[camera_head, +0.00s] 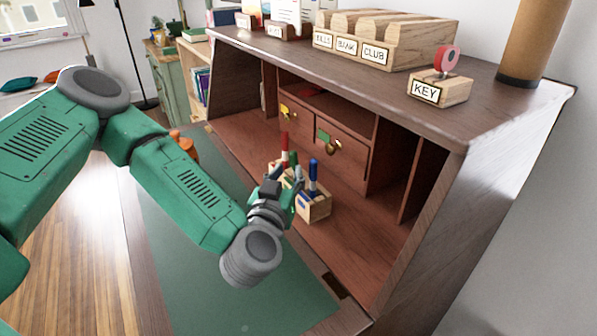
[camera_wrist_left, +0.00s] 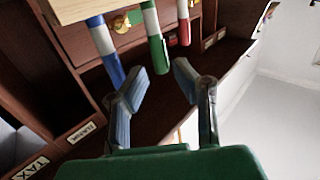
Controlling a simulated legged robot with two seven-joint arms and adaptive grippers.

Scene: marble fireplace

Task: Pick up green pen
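The green pen (camera_wrist_left: 157,45) stands in a wooden pen holder (camera_head: 316,209) between a blue pen (camera_head: 313,176) and a red pen (camera_head: 285,150). In the head view the green pen is mostly hidden by my left gripper (camera_head: 280,184). In the left wrist view, which looks upside down, the holder (camera_wrist_left: 85,8) is at the top. There my left gripper (camera_wrist_left: 160,71) is open, its two fingertips on either side of the green pen's end. No finger visibly presses on it. The blue pen (camera_wrist_left: 106,50) is just outside one finger. My right gripper is not in view.
The holder stands on the open wooden desk, before small drawers (camera_head: 335,153) with brass knobs. The upper shelf holds labelled wooden sorters (camera_head: 390,42) and a KEY block (camera_head: 440,90).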

